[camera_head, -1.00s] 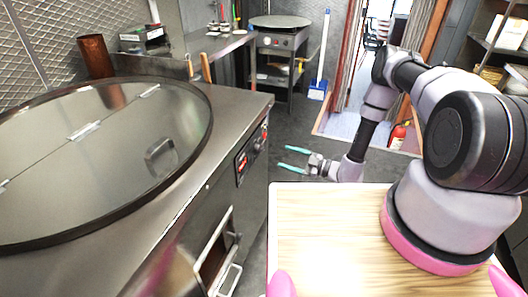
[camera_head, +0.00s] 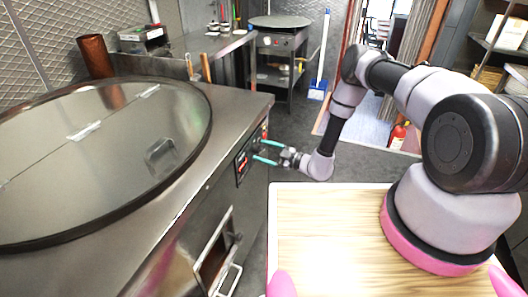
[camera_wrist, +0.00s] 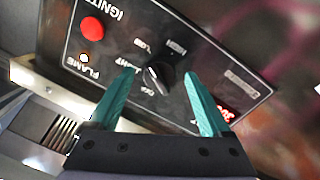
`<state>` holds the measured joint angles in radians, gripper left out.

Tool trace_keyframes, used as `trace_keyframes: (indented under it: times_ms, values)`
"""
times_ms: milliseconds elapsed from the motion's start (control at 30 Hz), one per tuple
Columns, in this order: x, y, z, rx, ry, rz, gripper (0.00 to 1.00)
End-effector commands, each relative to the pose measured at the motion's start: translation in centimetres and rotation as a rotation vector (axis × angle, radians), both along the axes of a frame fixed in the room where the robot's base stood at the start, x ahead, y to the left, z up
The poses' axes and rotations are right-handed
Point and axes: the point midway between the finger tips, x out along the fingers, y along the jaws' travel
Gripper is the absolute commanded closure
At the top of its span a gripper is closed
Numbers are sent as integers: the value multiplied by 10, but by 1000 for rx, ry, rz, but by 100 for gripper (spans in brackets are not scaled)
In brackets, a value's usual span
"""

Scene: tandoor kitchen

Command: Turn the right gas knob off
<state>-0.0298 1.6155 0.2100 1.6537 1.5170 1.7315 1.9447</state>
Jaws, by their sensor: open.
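The black gas knob (camera_wrist: 156,76) sits on a dark control panel (camera_wrist: 110,50) and shows in the wrist view between my two teal fingers. Its pointer is tilted on the panel, with printed labels around it. My gripper (camera_wrist: 160,90) is open, with one finger on each side of the knob in the picture; I cannot tell whether they touch it. In the head view my gripper (camera_head: 262,152) reaches left to the front panel (camera_head: 244,160) of the steel tandoor counter, and its fingers hide part of that panel.
A red button (camera_wrist: 92,28) and a red lit display (camera_wrist: 226,112) flank the knob. The tandoor's round lid (camera_head: 100,150) covers the counter top. An open hatch (camera_head: 215,255) is lower on the front. Clear floor (camera_head: 300,125) lies beyond my gripper.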

Motion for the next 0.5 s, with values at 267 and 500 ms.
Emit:
trace_keyframes:
  times_ms: [267,500]
  values:
    - [0,0,0,0,0,0,87]
    - [0,0,0,-3,-9,0,100]
